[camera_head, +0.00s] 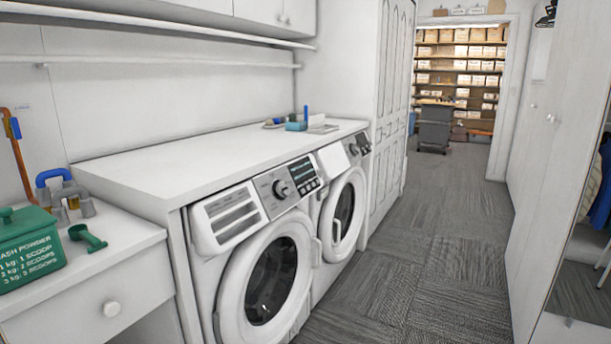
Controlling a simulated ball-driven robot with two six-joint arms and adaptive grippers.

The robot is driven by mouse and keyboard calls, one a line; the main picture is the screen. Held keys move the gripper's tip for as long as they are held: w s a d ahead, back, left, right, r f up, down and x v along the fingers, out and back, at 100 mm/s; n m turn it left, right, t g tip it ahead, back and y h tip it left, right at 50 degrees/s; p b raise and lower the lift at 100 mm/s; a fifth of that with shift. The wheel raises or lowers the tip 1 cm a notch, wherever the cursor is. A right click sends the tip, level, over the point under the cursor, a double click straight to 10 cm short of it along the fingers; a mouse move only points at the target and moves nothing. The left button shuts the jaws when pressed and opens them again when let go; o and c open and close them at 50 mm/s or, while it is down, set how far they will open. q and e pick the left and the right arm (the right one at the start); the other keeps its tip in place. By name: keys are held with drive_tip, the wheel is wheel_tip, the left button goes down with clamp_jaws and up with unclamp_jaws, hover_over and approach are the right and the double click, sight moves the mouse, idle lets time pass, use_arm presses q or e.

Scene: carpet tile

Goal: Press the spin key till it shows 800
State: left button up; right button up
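Two white front-loading washing machines stand side by side under a white counter. The nearer machine (218,270) has a slanted control panel (290,188) with a round dial (281,189) and a block of small dark keys or displays (304,175) to the right of it. The farther machine (335,195) has a similar panel (357,147). The key labels and any number shown are too small to read, so I cannot tell which is the spin key. Neither of my grippers is in view.
A green washing-powder box (28,250) and a green scoop (88,237) sit on the low cabinet at left. Small items, including a blue one (296,126), lie on the white counter (200,155). The carpeted aisle (420,255) is clear; a grey cart (434,128) stands far back.

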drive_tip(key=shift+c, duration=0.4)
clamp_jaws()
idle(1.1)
